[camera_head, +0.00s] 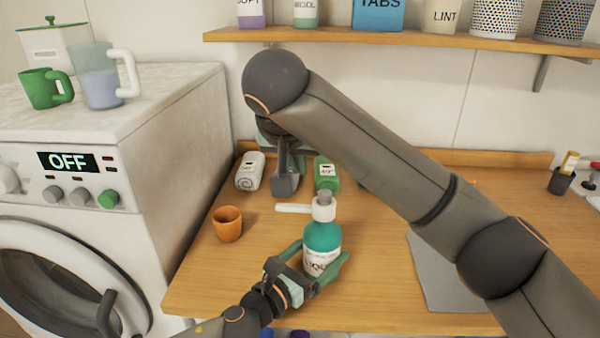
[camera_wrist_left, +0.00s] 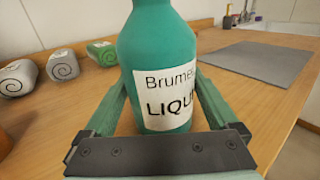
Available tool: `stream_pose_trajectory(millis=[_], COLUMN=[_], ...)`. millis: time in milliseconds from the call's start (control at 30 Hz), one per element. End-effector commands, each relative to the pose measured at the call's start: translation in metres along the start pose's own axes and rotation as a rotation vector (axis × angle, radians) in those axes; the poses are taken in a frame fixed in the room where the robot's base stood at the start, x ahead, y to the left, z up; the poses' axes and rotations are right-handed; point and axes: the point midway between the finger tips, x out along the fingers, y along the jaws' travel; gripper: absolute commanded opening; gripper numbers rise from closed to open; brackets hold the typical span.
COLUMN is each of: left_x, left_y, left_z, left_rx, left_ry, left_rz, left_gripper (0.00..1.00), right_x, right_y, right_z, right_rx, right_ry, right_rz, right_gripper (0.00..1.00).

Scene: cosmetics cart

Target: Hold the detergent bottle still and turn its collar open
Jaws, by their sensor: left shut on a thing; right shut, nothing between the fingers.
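The teal detergent bottle (camera_head: 322,239) stands upright on the wooden counter. Its white collar (camera_head: 324,211) has a spout pointing left and a grey top. My left gripper (camera_head: 318,263) is shut around the lower body of the bottle, one finger on each side. The left wrist view shows the bottle (camera_wrist_left: 160,45) between the green fingers, its label facing the camera; the collar is out of that view. My right gripper (camera_head: 285,184) is shut and empty, behind and left of the collar, apart from it. My right arm's links hide part of the counter.
An orange cup (camera_head: 228,224) stands left of the bottle. A white rolled towel (camera_head: 250,172) and a green one (camera_head: 326,173) lie behind. A grey mat (camera_head: 440,285) lies at right. A shelf (camera_head: 400,39) hangs above; a washing machine (camera_head: 180,130) stands left.

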Motion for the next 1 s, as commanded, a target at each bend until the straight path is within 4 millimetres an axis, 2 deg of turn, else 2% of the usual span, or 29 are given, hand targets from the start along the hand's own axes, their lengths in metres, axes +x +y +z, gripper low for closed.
stream_pose_trajectory(millis=[100,367,400,433,767,867,1000], left_x=[0.0,0.0,0.0,0.0,-0.003,-0.013,-0.038], left_y=[0.0,0.0,0.0,0.0,0.0,0.001,0.001], left_z=[0.002,0.002,0.002,0.002,0.0,-0.001,-0.001], left_rx=[0.0,0.0,0.0,0.0,0.0,-0.001,0.001], left_ry=[-0.003,-0.004,-0.004,-0.003,0.0,0.001,0.001], left_rz=[-0.001,-0.001,-0.001,-0.001,0.0,0.0,0.0], left_gripper=[0.0,0.0,0.95,0.99,1.0,1.0,1.0], right_x=[-0.008,-0.009,-0.009,-0.009,-0.009,-0.009,-0.009], right_y=[0.0,0.0,0.0,0.0,0.0,0.0,0.0], right_z=[0.0,0.0,0.0,0.0,0.0,0.0,0.0], right_rx=[0.0,0.0,0.0,0.0,0.0,0.0,0.0], right_ry=[0.001,0.0,0.0,0.0,0.0,0.0,0.0], right_rz=[-0.002,0.0,-0.001,0.0,0.0,0.0,0.0], right_gripper=[0.0,0.0,0.0,0.0,0.0,0.0,0.0])
